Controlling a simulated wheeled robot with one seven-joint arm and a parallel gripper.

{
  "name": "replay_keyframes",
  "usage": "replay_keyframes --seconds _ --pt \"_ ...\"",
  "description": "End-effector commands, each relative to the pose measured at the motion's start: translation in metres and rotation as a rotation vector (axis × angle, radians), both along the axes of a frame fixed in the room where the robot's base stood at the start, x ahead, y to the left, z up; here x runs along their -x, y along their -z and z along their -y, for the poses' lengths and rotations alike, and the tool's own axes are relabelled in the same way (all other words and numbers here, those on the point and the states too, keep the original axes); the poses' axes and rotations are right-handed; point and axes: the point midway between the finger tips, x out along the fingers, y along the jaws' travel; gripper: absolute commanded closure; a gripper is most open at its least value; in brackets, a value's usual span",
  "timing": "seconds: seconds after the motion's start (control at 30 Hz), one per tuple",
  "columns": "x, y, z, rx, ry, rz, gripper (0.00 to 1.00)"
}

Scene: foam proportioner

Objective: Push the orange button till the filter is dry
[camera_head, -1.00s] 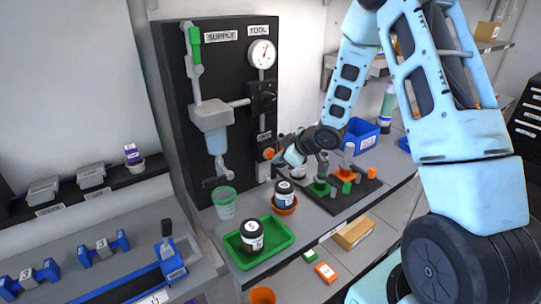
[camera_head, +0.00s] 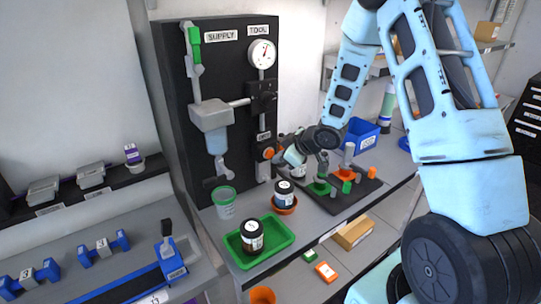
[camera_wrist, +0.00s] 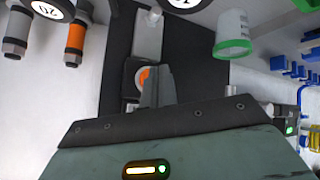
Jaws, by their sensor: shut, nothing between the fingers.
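The orange button (camera_head: 268,153) sits on the lower right of the black panel, below the gauge. In the wrist view the orange button (camera_wrist: 143,76) is partly hidden behind my fingers. My gripper (camera_head: 279,159) is shut and empty, with its tips right at the button. The shut fingers (camera_wrist: 157,75) also show in the wrist view. I cannot tell whether they touch or press it. The filter (camera_head: 216,140), a clear bluish bowl under a grey housing, hangs on the panel's left. Whether liquid is in it is too small to tell.
A green-rimmed cup (camera_head: 224,202) stands on the bench below the filter. A green tray (camera_head: 286,235) holds a dark jar (camera_head: 252,236); another jar (camera_head: 284,195) sits in an orange dish. A black board (camera_head: 340,205) with coloured fittings lies right of my gripper.

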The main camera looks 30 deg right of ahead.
Motion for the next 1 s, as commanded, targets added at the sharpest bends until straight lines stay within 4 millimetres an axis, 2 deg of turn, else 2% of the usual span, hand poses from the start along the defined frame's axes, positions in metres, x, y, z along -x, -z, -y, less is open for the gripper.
replay_keyframes --seconds 0.57,1.0 --pt "0.0 0.0 0.0 0.0 0.0 0.0 1.0" --pt "-0.0085 -0.0001 -0.0005 0.0 0.0 0.0 1.0"
